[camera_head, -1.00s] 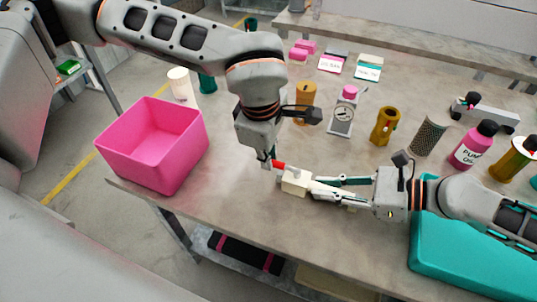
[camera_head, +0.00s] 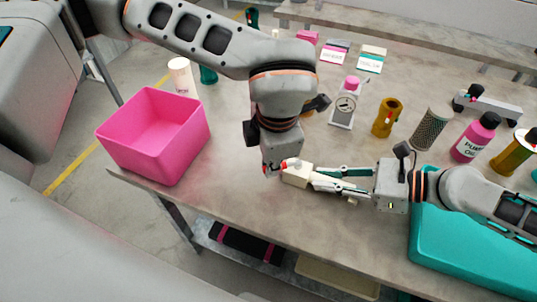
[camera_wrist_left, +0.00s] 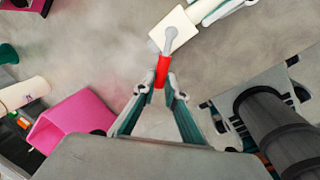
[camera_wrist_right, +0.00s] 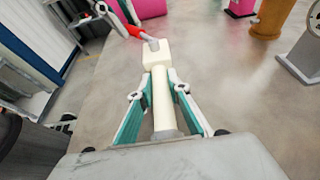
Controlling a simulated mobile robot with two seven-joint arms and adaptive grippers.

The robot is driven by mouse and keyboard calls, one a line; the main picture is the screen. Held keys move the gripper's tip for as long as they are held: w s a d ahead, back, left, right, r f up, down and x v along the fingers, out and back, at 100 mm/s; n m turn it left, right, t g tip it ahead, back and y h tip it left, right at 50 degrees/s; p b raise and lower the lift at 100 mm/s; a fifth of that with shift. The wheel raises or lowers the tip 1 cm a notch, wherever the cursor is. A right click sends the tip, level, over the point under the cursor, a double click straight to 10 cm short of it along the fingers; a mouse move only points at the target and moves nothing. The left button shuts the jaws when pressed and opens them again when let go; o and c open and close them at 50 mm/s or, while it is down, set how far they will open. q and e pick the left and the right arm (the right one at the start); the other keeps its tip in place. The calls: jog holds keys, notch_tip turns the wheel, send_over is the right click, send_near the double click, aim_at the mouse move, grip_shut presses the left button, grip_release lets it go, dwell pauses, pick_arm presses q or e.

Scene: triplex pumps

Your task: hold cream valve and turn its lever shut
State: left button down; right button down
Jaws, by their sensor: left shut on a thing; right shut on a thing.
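The cream valve (camera_head: 297,174) is held just above the table near its front edge. My right gripper (camera_head: 318,180) is shut on its round cream stem, which shows between the fingers in the right wrist view (camera_wrist_right: 162,100). The blocky valve body (camera_wrist_right: 157,57) sticks out beyond the fingertips. A grey lever with a red grip (camera_wrist_left: 163,70) leaves the body at an angle to the stem. My left gripper (camera_wrist_left: 160,84) is shut on the red grip. In the head view my left wrist hides part of that gripper; the fingertips show close beside the valve.
A pink bin (camera_head: 152,150) stands at the left table edge. A teal tray (camera_head: 450,262) lies under my right arm. A dial gauge (camera_head: 344,108), brass part (camera_head: 387,118), mesh cylinder (camera_head: 430,128) and pink bottle (camera_head: 475,137) stand behind. The front middle table is clear.

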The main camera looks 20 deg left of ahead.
pick_arm(q)
jog(key=n, duration=0.1)
jog(key=s+d+n, duration=0.1)
jog(key=n, duration=0.1)
jog(key=d+n, duration=0.1)
jog(key=shift+s+d+n+g+y, duration=0.2)
jog(key=shift+s+n+g+y, duration=0.1)
jog(key=shift+g, duration=0.1)
jog(key=n, duration=0.1)
jog(key=d+n, duration=0.1)
jog(key=shift+s+d+n, duration=0.2)
jog(key=shift+s+n, duration=0.05)
jog(key=shift+n, duration=0.05)
jog(key=shift+d+n+g, duration=0.25)
jog(key=shift+d+n, duration=0.2)
jog(key=shift+n, duration=0.35)
jog(key=shift+d+n+g, duration=0.25)
jog(key=shift+d+n, duration=0.2)
jog(key=shift+n, duration=0.35)
jog(key=c, duration=2)
grip_release()
jog(key=shift+c, duration=0.2)
notch_tip(320, 180, up, 12)
jog(key=d, duration=0.2)
jog(key=shift+d, duration=0.2)
